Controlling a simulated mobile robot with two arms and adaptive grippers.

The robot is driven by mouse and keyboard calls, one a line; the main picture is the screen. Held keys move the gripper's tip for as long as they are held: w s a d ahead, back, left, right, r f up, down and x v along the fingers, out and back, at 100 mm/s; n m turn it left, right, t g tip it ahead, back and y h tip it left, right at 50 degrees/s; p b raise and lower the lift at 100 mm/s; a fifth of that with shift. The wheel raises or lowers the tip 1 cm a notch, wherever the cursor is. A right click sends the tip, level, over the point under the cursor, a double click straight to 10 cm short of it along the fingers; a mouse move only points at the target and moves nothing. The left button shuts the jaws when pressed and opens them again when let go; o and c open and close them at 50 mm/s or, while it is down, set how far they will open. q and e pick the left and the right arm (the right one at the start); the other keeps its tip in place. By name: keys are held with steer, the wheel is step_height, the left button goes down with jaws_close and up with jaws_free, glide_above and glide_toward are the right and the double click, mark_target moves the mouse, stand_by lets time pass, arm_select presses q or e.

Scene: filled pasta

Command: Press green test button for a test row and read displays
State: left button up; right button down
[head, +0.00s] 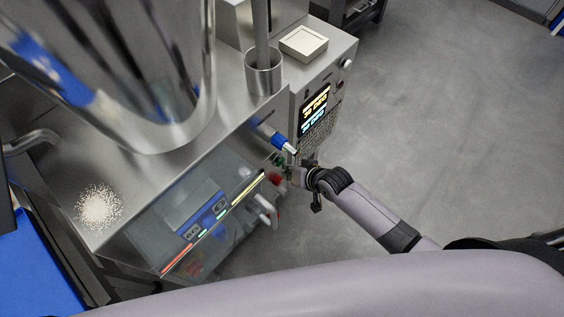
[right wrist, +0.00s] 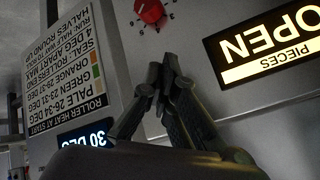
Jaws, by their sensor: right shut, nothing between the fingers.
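My right gripper (head: 288,172) is at the front panel of the steel machine (head: 240,135); its fingers are shut and empty, and they also show in the right wrist view (right wrist: 160,75). A small green part (head: 279,160) shows beside the fingertips; I cannot tell whether it is the test button or whether they touch. A lit display (head: 314,110) with yellow and blue lines is on the side panel, its text too small to read. In the right wrist view, upside down, one display (right wrist: 265,45) reads "OPEN PIECES" and a blue one (right wrist: 85,135) reads "30 DEG". My left gripper is out of view.
A printed label (right wrist: 75,75) lists roller heat by colour, pale 26-34 degrees. A red knob (right wrist: 150,11) is near the fingertips. A blue-ended part (head: 278,141) sticks out above the gripper. White powder (head: 99,207) lies on the machine top. Floor at right is clear.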

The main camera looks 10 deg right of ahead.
steer(key=shift+w+a, duration=0.15)
steer(key=shift+w, duration=0.05)
stand_by(0.5)
steer(key=shift+s+d+p, duration=0.5)
steer(key=shift+s+p, duration=0.05)
steer(key=shift+s, duration=0.1)
steer(key=s+d+p, duration=0.1)
steer(key=s, duration=0.1)
steer(key=s+d+p, duration=0.1)
steer(key=s+d, duration=0.1)
stand_by(0.5)
stand_by(0.6)
